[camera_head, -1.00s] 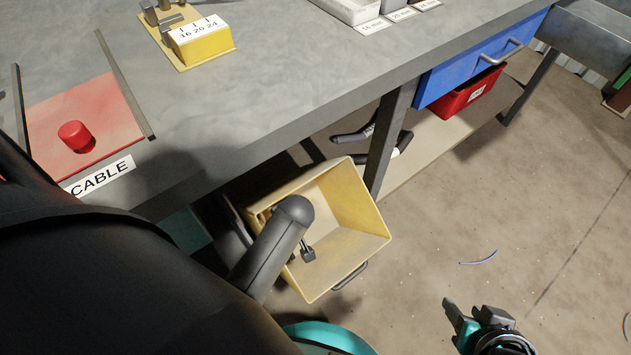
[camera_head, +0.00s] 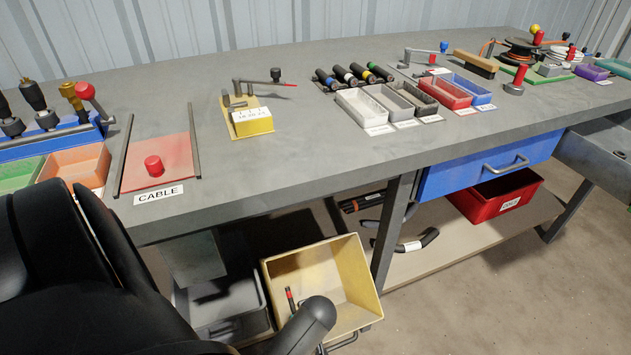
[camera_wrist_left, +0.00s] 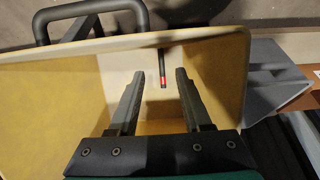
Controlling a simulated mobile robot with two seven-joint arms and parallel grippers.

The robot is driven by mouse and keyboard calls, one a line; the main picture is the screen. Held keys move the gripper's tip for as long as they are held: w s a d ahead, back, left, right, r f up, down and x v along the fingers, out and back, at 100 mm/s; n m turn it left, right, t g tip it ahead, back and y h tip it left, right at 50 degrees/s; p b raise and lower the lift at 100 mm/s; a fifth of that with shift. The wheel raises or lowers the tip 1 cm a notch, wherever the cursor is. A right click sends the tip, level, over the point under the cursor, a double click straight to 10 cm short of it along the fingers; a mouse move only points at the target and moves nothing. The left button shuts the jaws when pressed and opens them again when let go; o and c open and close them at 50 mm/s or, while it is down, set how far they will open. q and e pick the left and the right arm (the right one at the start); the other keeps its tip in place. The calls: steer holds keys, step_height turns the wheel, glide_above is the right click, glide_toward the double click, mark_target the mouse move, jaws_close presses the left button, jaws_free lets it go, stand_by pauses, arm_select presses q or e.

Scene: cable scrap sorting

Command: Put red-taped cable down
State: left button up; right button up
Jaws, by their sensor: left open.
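The red-taped cable (camera_wrist_left: 163,66) is a short dark piece with a red band near its end, inside the yellow bin (camera_wrist_left: 45,82) in the left wrist view. It also shows in the head view (camera_head: 291,298) against the bin's inside. My left gripper (camera_wrist_left: 156,82) is open and empty over the bin. The cable shows beyond and between its fingertips, with no finger closed on it. In the head view the yellow bin (camera_head: 357,265) is below the bench, and my left arm hides part of it. My right gripper is out of view.
The bench edge (camera_head: 300,197) overhangs beside the bin. A grey bin (camera_head: 223,300) stands left of it. A bench leg (camera_head: 391,235) and a shelf with dark cable pieces (camera_head: 412,244) are to the right. A red pad labelled CABLE (camera_head: 178,170) lies on the bench.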

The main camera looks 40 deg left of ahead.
arm_select(q)
steer(key=shift+s+d, duration=0.1)
steer(key=shift+d, duration=0.05)
steer(key=shift+d+r, duration=0.1)
steer(key=shift+r, duration=0.1)
steer(key=w+d+r+m+t+h, duration=0.1)
steer(key=w+d+r+m+t, duration=0.15)
steer(key=r+m, duration=0.2)
steer(key=w+d+r+m+t+h, duration=0.1)
steer(key=d+r+m, duration=0.2)
steer(key=r, duration=0.3)
steer(key=s+d+f+m+g+h, duration=0.2)
steer(key=s+d+m, duration=0.5)
steer(key=s+d, duration=0.2)
steer(key=shift+s+d+m+h, duration=0.15)
steer(key=shift+s+m+h, duration=0.1)
steer(key=shift+m+h, duration=0.1)
